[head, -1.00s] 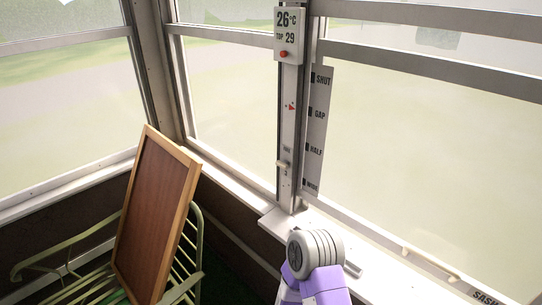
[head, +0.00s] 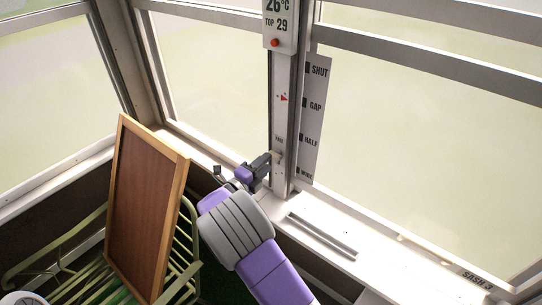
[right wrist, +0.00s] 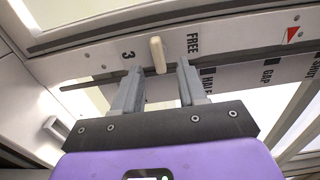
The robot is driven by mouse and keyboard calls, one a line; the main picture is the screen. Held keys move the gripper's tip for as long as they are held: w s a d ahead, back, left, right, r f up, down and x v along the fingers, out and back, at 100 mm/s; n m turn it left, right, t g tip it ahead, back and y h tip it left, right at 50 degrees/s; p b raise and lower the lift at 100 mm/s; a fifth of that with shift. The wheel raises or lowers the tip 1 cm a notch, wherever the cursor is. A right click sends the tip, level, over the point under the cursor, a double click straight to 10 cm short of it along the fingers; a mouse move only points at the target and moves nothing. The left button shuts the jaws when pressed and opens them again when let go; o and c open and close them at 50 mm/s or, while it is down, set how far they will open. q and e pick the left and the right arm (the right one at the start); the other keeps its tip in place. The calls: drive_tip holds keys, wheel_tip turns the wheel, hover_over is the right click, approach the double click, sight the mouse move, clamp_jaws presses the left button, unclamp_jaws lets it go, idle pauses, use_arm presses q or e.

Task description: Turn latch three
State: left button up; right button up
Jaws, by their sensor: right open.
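Latch three is a small cream lever (right wrist: 157,55) on the pale window post, with a "3" on its left and "FREE" on its right in the right wrist view. My right gripper (right wrist: 158,84) is open, its two grey fingers to either side of and just short of the lever; contact cannot be made out. In the head view my right gripper (head: 264,165) is at the lower part of the window post (head: 283,120), and largely hides the latch. My left gripper is not in view.
A scale strip (head: 313,115) reading SHUT, GAP, HALF, WIDE runs beside the post. A temperature display (head: 279,25) sits above. A wood-framed board (head: 145,210) leans on a green slatted chair (head: 60,245) at left. The white sill (head: 335,220) is mostly clear.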

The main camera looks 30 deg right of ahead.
sight(275, 155)
drive_tip(key=shift+x, duration=2.2)
clamp_jaws()
